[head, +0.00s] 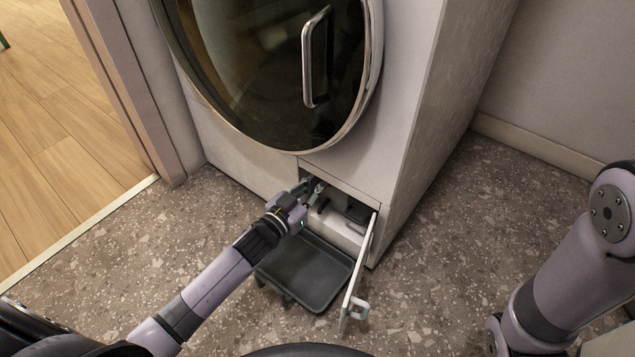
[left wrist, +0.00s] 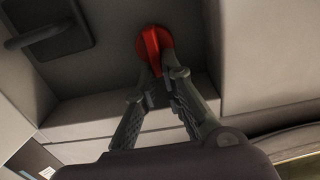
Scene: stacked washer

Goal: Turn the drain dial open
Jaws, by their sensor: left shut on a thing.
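The drain dial (left wrist: 154,44) is a red knob on the dark back wall of the compartment in the left wrist view. In the head view it is hidden behind my left gripper (head: 311,187). My left gripper (left wrist: 162,78) reaches into the open compartment low on the washer front (head: 232,143), with its fingertips closed together on the lower part of the red dial. The dial's grip bar looks close to upright in the left wrist view. My right gripper is not visible; only part of my right arm shows at the right of the head view.
The compartment's white door (head: 358,268) stands open to the right of my left gripper. A dark shallow tray (head: 318,292) lies on the floor below the opening. A dark handle-like part (left wrist: 38,35) sits left of the dial. The speckled floor (head: 440,230) is clear to the right.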

